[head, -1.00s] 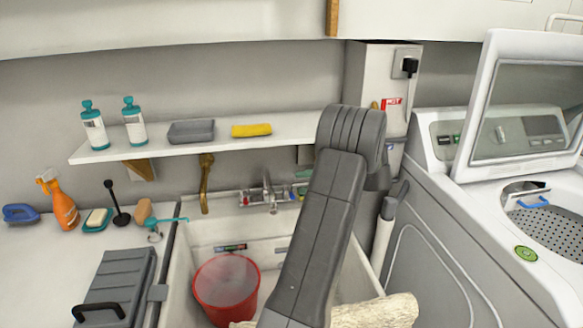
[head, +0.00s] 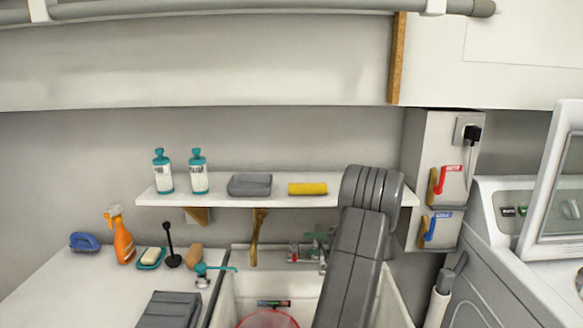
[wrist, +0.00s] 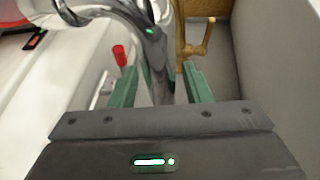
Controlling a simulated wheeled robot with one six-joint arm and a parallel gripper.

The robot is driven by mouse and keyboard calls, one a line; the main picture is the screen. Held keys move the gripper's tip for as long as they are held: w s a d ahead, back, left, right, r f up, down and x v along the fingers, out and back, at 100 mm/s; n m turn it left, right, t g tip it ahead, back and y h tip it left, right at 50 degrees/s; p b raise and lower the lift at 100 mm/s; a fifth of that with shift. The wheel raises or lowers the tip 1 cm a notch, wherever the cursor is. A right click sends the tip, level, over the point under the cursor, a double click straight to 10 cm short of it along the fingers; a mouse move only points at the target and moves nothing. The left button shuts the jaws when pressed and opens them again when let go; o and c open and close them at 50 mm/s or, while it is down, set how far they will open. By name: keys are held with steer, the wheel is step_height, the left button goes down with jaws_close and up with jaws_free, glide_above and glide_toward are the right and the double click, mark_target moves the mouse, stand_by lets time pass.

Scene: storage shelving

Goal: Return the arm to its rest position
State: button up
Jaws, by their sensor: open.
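My arm (head: 352,255) rises in front of the sink, its upper bend covering part of the wall shelf's right end. My gripper (wrist: 159,78) shows in the wrist view as two green fingers set apart, open. A chrome tap (wrist: 150,35) fills the view beyond and between the fingers; I cannot tell whether they touch it. Nothing appears held. In the head view the gripper is mostly hidden; small green parts show beside the tap, left of my arm.
A sink (head: 395,305) holds a red bucket (head: 267,319). The shelf (head: 230,201) bears two bottles (head: 181,171), a grey tray (head: 249,185) and a yellow roll (head: 307,188). A counter (head: 70,295) with cleaning items lies left; a washing machine (head: 490,270) stands right.

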steer(key=shift+d, duration=0.1)
stand_by(0.3)
steer(key=shift+s+d+r, duration=0.1)
steer(key=shift+s+d, duration=0.1)
steer(key=shift+d, duration=0.35)
steer(key=b+v, duration=0.2)
steer(key=v, duration=1)
steer(key=p+x, duration=0.2)
steer(key=x, duration=1.2)
steer(key=shift+s+r+m+t+p, duration=0.2)
steer(key=shift+m+t+p, duration=0.1)
steer(key=shift+m+p, duration=0.1)
